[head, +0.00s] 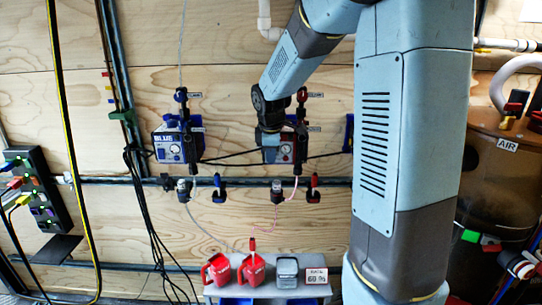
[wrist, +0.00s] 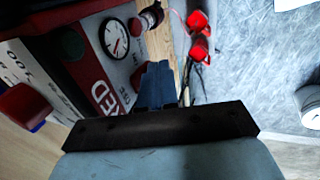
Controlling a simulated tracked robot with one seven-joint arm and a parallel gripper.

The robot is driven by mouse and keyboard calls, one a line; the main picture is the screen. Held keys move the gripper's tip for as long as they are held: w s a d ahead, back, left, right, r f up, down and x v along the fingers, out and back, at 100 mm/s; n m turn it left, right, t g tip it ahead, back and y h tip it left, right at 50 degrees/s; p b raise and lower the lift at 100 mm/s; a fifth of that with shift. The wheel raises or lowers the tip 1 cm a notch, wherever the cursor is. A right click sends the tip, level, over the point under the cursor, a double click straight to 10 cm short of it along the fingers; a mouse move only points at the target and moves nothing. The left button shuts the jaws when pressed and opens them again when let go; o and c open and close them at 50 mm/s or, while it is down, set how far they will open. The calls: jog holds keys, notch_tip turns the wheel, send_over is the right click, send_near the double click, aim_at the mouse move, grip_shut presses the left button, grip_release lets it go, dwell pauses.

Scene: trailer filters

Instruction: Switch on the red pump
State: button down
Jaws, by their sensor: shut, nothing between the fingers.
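The red pump (head: 287,150) is mounted on the plywood wall, right of the blue pump (head: 168,148). My wrist hides part of its top left in the head view. In the wrist view its face (wrist: 103,92) fills the left side, with a white dial gauge (wrist: 116,38), a dark green round button (wrist: 70,43) and a red knob-like part (wrist: 24,106). My gripper (wrist: 158,70) is shut and empty. Its fingertips appear beside the pump's face, below and right of the gauge in the picture. I cannot tell whether they touch the pump.
Two red jugs (head: 219,270) and a grey canister (head: 287,272) stand on a shelf (head: 230,292) below the pumps. Hoses and valves hang under the pumps. A power strip (head: 36,187) is at the far left and a brown AIR tank (head: 495,165) at the right.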

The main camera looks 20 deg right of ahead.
jog(key=shift+w+f, duration=0.1)
jog(key=shift+w, duration=0.1)
dwell(0.3)
jog(key=shift+r, duration=0.85)
jog(key=s+a+r, duration=0.2)
jog(key=s+r, duration=0.5)
jog(key=s, duration=0.1)
jog(key=shift+s+a+r, duration=0.4)
